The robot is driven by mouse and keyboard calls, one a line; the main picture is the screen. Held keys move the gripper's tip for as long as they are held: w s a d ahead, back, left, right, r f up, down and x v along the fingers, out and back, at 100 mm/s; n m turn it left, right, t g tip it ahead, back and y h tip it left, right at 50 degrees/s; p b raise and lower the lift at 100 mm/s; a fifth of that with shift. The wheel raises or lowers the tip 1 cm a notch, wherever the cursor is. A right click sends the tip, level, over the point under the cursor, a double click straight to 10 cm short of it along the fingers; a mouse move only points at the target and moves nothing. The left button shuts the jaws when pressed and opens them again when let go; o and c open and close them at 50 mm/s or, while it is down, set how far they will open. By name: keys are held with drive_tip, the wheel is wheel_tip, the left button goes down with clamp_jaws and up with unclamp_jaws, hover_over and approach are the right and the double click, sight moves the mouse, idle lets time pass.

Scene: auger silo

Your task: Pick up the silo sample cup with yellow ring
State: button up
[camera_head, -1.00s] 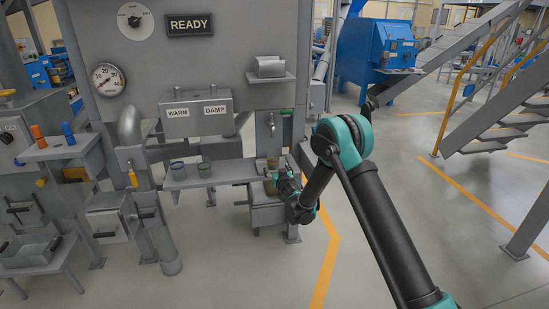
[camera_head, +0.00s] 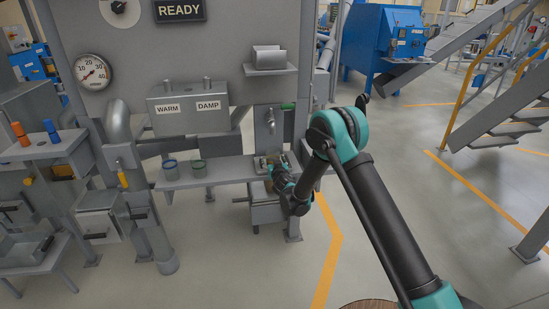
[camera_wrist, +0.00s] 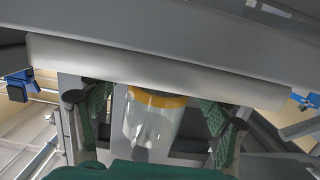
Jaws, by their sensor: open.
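A clear sample cup (camera_wrist: 150,128) with a yellow ring (camera_wrist: 160,98) shows in the middle of the wrist view. My gripper (camera_wrist: 157,112) is open, with one green-padded finger on each side of the cup. I see gaps between the fingers and the cup, so it is not gripped. In the head view, my gripper (camera_head: 274,172) is at the right end of the grey shelf, below the tap. There my gripper and wrist largely hide the cup, and its yellow ring cannot be made out.
A tap (camera_head: 270,127) hangs just above my gripper. In the wrist view, a thick grey bar (camera_wrist: 200,87) crosses close beyond the cup. Open floor lies to the right.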

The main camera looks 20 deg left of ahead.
drive_tip(key=shift+c, duration=0.5)
drive_tip(key=c, duration=1.3)
drive_tip(key=shift+r, duration=0.1)
